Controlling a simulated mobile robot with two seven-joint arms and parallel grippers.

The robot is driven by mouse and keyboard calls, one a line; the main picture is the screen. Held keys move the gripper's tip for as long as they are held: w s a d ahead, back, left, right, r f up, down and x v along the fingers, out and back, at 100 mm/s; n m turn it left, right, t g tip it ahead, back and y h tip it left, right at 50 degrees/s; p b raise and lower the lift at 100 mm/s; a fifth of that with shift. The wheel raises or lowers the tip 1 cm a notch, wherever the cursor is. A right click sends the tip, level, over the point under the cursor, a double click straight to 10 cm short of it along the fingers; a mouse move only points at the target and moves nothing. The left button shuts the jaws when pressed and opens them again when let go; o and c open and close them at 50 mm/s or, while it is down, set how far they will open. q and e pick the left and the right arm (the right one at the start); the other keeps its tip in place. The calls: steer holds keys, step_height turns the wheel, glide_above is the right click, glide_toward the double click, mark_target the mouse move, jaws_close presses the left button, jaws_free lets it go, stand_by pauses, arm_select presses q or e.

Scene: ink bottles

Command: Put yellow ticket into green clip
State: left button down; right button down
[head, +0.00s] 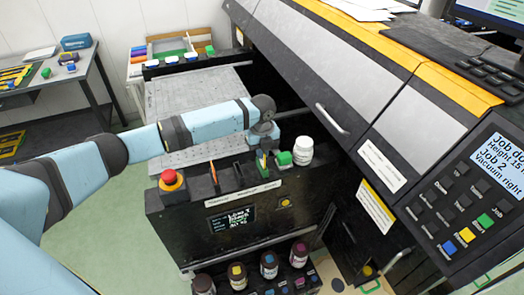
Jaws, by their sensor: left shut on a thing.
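My left arm reaches in from the left, and my left gripper (263,146) points down over the top edge of the black machine panel. It is shut on the yellow ticket (263,162), a small narrow piece seen almost edge-on below the fingers. The green clip (284,159) sits on the panel's top edge just right of the ticket. From this angle I cannot tell whether the ticket touches the clip. My right gripper is not in view.
A white bottle (303,151) stands right of the clip. A red emergency button (171,180) sits at the panel's left end. Several ink bottles (269,264) stand in a row below. The grey flat bed (195,92) lies behind; the printer cover (345,75) rises at right.

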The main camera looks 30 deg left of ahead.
arm_select(q)
steer(key=shift+f, duration=0.7)
stand_by(0.4)
steer(key=c, duration=1.2)
jaws_free()
step_height(320, 180, up, 14)
steer(key=shift+f+b, duration=0.1)
steer(key=shift+b, duration=0.6)
